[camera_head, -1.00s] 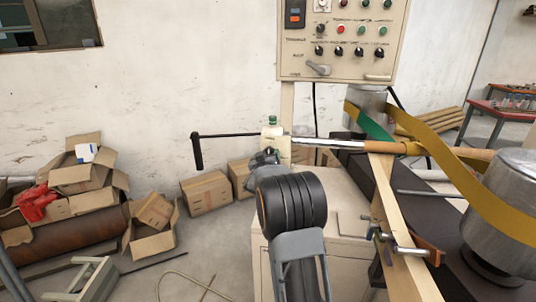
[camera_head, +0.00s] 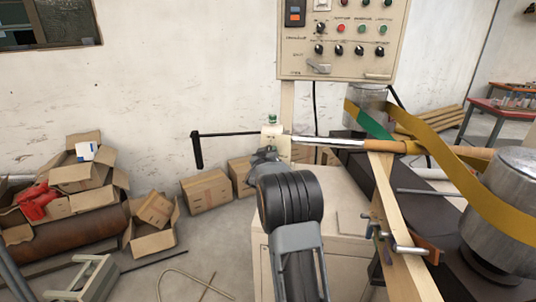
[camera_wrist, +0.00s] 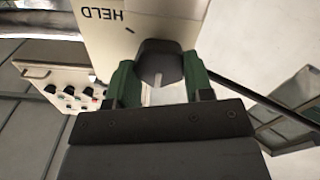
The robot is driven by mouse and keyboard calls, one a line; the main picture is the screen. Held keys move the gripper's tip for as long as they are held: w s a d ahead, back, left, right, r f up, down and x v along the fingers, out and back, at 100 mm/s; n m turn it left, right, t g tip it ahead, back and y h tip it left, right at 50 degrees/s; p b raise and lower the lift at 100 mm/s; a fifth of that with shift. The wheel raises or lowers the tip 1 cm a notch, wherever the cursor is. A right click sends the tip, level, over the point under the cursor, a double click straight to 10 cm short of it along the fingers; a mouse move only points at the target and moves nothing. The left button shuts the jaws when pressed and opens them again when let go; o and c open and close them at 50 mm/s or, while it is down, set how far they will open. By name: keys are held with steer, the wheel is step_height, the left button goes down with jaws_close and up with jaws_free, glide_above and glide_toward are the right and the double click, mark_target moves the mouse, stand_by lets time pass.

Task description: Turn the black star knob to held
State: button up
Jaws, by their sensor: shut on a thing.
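The black star knob (camera_wrist: 161,62) sits on the face of a cream block (camera_wrist: 175,20), which also shows in the head view (camera_head: 274,134). In the wrist view my gripper (camera_wrist: 160,78) has its green fingers on both sides of the knob and is shut on it. The word HELD (camera_wrist: 98,13) is printed on the block beside the knob, upside down in this view. A short dark mark shows near it. In the head view my gripper (camera_head: 263,157) is at the block, and the knob is hidden there.
A black crank rod with a handle (camera_head: 197,152) sticks out left from the block. A shiny shaft (camera_head: 330,142) runs right to a wooden roller and yellow belt (camera_head: 480,190). The control panel (camera_head: 343,45) stands above. Cardboard boxes (camera_head: 206,191) lie on the floor left.

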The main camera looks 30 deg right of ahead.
steer(key=shift+c, duration=0.9)
steer(key=shift+f+m+b, duration=0.1)
steer(key=shift+m+b, duration=0.2)
steer(key=shift+b, duration=0.05)
steer(key=m+b, duration=0.7)
steer(key=m, duration=0.4)
steer(key=m+b, duration=0.8)
steer(key=m, duration=0.3)
steer(key=shift+s+d+f+m, duration=0.1)
steer(key=shift+s+f+m, duration=0.05)
steer(key=shift+m, duration=0.15)
